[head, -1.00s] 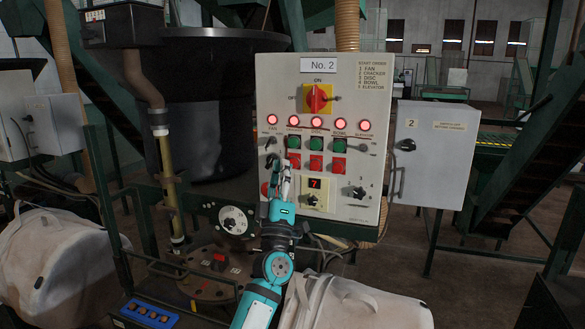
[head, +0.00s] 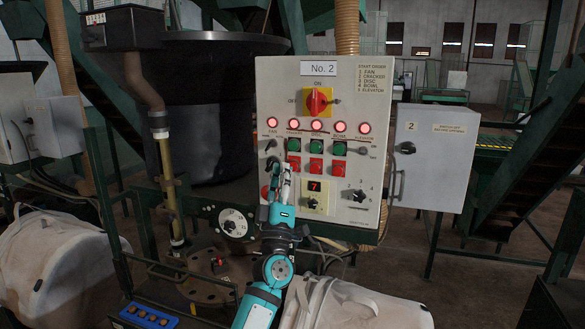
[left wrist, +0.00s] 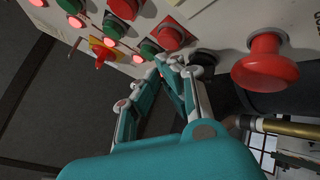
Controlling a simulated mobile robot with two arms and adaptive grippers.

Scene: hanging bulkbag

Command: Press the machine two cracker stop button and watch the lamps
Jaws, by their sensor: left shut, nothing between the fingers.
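The No. 2 control panel (head: 350,205) stands in front of me. Its row of lamps glows red, including the cracker lamp (head: 293,124), second from left. Below are three green buttons and three red buttons. The leftmost red button, the cracker stop (head: 294,163), also shows in the left wrist view (left wrist: 170,36). My left gripper (head: 285,168) is shut and empty, its fingertips (left wrist: 163,62) just beside that button and near the leftmost green button (left wrist: 150,48). I cannot tell whether they touch the panel. My right gripper is out of view.
A large red mushroom button (left wrist: 265,62) and a black knob (left wrist: 205,60) sit close to my fingers. A red and yellow main switch (head: 319,101) is above the lamps. A grey cabinet (head: 432,150) stands to the right, white bulk bags (head: 350,305) below.

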